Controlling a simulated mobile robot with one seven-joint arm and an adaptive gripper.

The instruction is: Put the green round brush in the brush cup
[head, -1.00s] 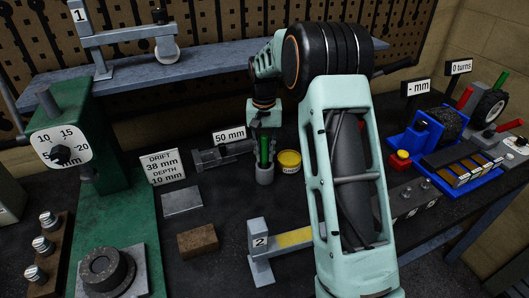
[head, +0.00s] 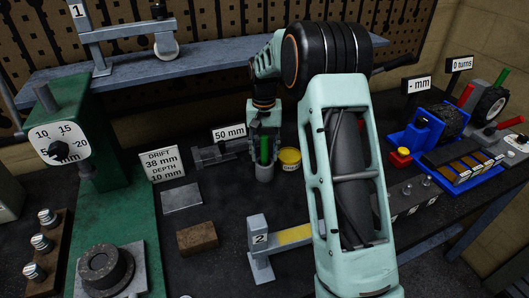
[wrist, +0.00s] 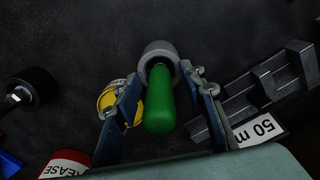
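The green round brush (head: 264,149) stands in the grey brush cup (head: 264,173), its lower end hidden inside. In the wrist view the green handle (wrist: 158,103) points up toward the camera, and its far end enters the cup's mouth (wrist: 158,52). My gripper (head: 264,142) is around the handle just above the cup. Its fingers (wrist: 162,95) are spread to either side of the handle, with a gap visible at the right. The gripper is open and holds nothing.
A yellow tin (head: 289,158) stands close to the cup's right. A grey stepped block (head: 218,152) with a "50 mm" sign (head: 229,133) is at its left. A brown block (head: 197,238) and grey plate (head: 182,198) lie nearer.

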